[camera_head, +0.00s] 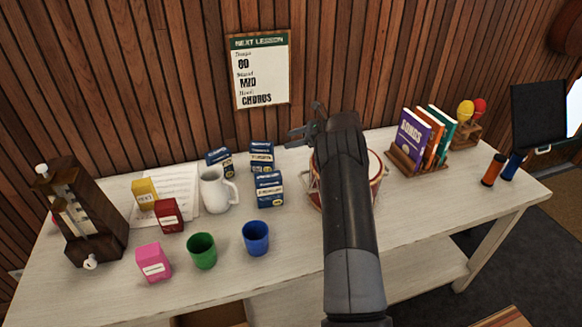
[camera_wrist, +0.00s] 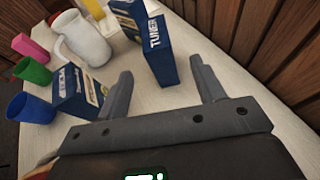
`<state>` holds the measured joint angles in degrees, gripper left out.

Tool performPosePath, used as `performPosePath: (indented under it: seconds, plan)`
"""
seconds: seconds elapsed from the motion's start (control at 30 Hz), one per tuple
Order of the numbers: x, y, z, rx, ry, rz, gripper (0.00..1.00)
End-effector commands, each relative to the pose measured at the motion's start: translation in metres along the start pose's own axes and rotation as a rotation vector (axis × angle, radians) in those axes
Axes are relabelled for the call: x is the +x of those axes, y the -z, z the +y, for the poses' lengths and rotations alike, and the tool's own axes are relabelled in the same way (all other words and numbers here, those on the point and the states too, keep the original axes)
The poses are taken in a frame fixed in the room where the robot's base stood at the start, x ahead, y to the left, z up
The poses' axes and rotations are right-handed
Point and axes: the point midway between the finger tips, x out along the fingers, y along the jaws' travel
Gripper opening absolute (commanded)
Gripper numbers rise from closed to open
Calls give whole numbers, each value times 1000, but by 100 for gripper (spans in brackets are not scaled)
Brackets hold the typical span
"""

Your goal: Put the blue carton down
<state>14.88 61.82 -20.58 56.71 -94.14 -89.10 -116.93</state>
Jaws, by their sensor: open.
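Three blue cartons stand on the white table. One is the back-middle carton (camera_head: 261,157), one the back-left carton (camera_head: 219,160) and one the front carton (camera_head: 269,189). My gripper (camera_head: 297,133) is open, to the right of the back-middle carton. In the wrist view my gripper (camera_wrist: 162,68) faces a blue carton marked TUNER (camera_wrist: 157,45), which stands upright by the fingertips with gaps at both sides. Another blue carton (camera_wrist: 75,95) stands left of the fingers, and a third shows partly behind (camera_wrist: 128,8). My arm hides part of the table.
A drum (camera_head: 377,172) stands right, partly behind my arm. A book rack (camera_head: 418,160) is farther right. The wooden wall (camera_head: 200,70) is close behind.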

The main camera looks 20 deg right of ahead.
Motion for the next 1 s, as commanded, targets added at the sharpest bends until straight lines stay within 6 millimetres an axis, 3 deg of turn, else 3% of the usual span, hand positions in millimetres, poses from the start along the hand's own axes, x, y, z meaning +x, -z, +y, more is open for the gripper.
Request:
performPosePath:
  seconds: [0.17,0.27,0.4,0.53,0.73,0.87,1.0]
  plan:
    - [-12,-55,-14,86,147,-60,62]
    - [-28,-108,-25,203,295,-143,62]
    - [-58,-175,-30,405,485,-292,62]
    - [-89,-226,-22,614,626,-452,62]
    - [-136,-280,11,974,777,-719,62]
    - [-162,-297,46,1228,837,-894,62]
    - [-183,-300,95,1514,875,-1075,62]
